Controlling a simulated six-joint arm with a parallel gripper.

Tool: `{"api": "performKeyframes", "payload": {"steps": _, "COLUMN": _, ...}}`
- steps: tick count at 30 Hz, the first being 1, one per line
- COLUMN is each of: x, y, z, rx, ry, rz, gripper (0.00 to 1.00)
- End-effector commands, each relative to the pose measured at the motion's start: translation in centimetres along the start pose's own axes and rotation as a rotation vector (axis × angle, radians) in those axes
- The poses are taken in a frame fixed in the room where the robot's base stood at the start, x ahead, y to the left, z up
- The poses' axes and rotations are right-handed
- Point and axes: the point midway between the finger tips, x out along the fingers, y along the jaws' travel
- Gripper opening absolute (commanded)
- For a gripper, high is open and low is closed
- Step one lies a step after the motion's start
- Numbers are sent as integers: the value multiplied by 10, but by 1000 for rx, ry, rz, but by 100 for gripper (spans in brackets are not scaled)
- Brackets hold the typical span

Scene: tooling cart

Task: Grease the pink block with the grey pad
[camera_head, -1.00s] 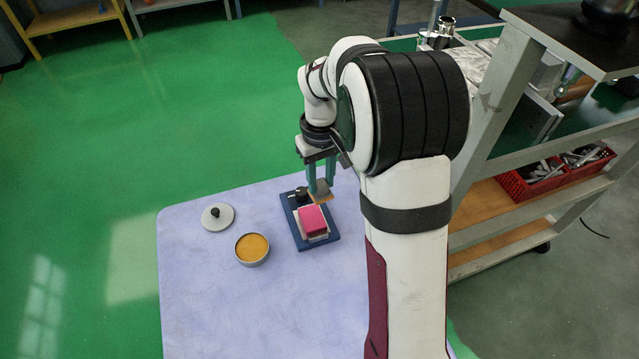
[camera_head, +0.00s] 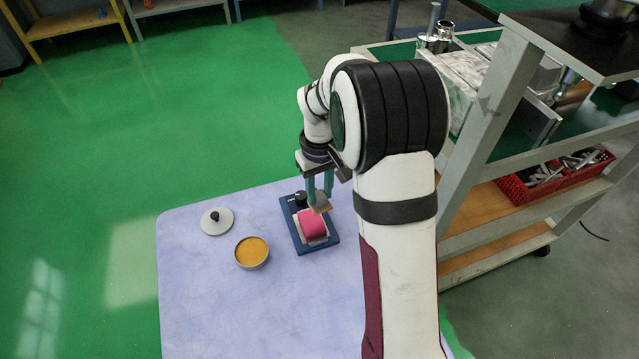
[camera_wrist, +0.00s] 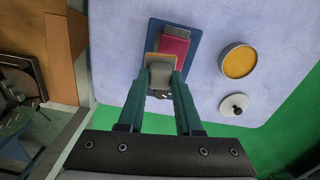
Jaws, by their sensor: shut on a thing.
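The pink block (camera_head: 312,223) sits in a light holder on a blue base plate (camera_head: 328,246) on the table. My gripper (camera_head: 319,197) is shut on the grey pad (camera_wrist: 161,74), which has a tan layer on its underside. The pad is over the rear part of the pink block; in the wrist view its tan edge overlaps the near side of the block (camera_wrist: 174,46). I cannot tell whether pad and block touch. A round tin of orange-yellow grease (camera_head: 252,251) stands open to the left of the base plate.
The tin's grey lid with a dark knob (camera_head: 217,222) lies on the table behind the tin. A dark knob (camera_head: 300,198) stands at the rear of the base plate. A cart with red bins (camera_head: 532,188) is at the right. The table's front left is clear.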

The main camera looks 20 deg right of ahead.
Motion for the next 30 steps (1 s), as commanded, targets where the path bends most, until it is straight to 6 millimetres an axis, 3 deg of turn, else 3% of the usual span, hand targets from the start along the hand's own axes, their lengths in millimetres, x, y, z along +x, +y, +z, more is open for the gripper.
{"api": "performKeyframes", "payload": {"steps": 14, "x": 48, "y": 0, "z": 1, "rx": 2, "ry": -3, "rz": -2, "gripper": 0}}
{"api": "performKeyframes", "payload": {"steps": 27, "x": 50, "y": -40, "z": -5, "rx": -1, "ry": 0, "rz": 0, "gripper": 0}}
{"api": "performKeyframes", "payload": {"steps": 30, "x": 50, "y": -32, "z": -4, "rx": 4, "ry": 0, "rz": 0, "gripper": 0}}
